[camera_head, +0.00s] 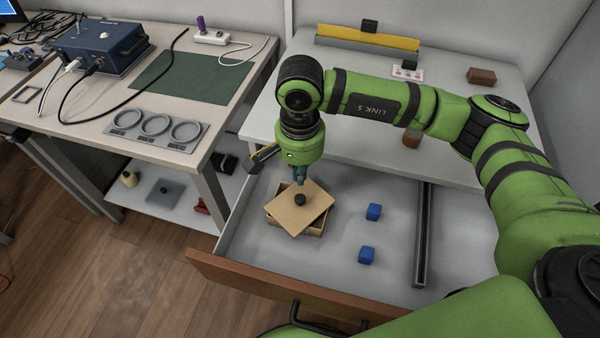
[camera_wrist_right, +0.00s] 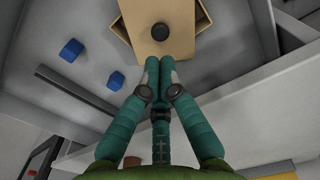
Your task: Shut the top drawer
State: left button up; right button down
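The top drawer (camera_head: 340,235) is pulled open below the right-hand worktop. Its brown wooden front (camera_head: 270,292), with a dark handle (camera_head: 322,322), faces the bottom of the head view. My right gripper (camera_head: 301,180) points down over the drawer. In the wrist view its teal fingertips (camera_wrist_right: 160,66) are together, with nothing visible between them. They are close to the black knob (camera_head: 300,199) on a tan box lid; whether they touch it I cannot tell. My left gripper is not in view.
The lid (camera_head: 313,213) sits askew on an open box in the drawer. Blue cubes (camera_head: 373,211) and (camera_head: 367,255) lie right of it, beside a dark divider rail (camera_head: 424,235). A workbench (camera_head: 100,150) stands left; floor (camera_head: 110,270) is clear.

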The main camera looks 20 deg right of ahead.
aim_at(430, 241)
jog(key=k+j, duration=0.1)
jog(key=j, duration=0.65)
jog(key=k+j, duration=0.1)
jog(key=j, duration=1.35)
jog(key=k, duration=0.05)
